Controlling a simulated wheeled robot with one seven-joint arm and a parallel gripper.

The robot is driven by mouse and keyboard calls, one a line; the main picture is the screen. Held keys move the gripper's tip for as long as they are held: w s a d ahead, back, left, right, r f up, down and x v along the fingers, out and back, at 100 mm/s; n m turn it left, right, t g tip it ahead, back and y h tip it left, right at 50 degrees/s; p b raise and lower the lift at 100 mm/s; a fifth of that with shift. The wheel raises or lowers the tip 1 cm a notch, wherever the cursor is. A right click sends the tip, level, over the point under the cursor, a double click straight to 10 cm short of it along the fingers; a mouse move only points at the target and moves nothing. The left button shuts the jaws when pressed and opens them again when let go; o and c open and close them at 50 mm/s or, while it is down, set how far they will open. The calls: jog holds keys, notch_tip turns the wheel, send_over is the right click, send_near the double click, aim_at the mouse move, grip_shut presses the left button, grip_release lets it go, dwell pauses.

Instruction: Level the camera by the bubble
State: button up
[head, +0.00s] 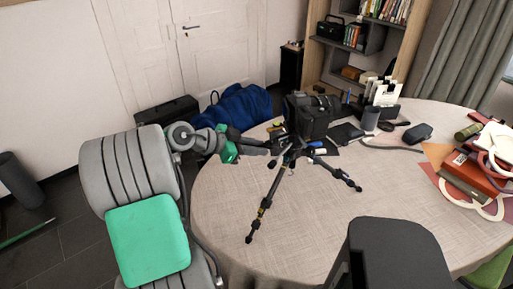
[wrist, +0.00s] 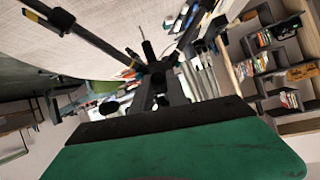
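A black camera (head: 310,114) sits on top of a small black tripod (head: 273,187) that stands with its legs spread on the round table. I cannot tell how far the camera tilts, and the bubble is too small or hidden to make out. My gripper (head: 268,149) reaches in from the left, its fingers at the tripod head just below the camera. In the wrist view the dark fingers (wrist: 160,92) point at the tripod head, with tripod legs (wrist: 85,32) spreading beyond. Whether they touch or grip anything there is unclear.
The round table (head: 225,205) has a beige cloth, with bare room at its front left. A dark chair (head: 395,255) stands at the front. Books (head: 470,178) and papers lie at the right. A phone stand, cup, glasses case (head: 418,133) and pens lie behind the tripod.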

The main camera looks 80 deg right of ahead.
jog(key=o, duration=0.4)
jog(key=shift+o, duration=0.2)
jog(key=v, duration=0.7)
jog(key=shift+w+a, duration=0.2)
jog(key=shift+w, duration=0.1)
jog(key=shift+r, duration=0.15)
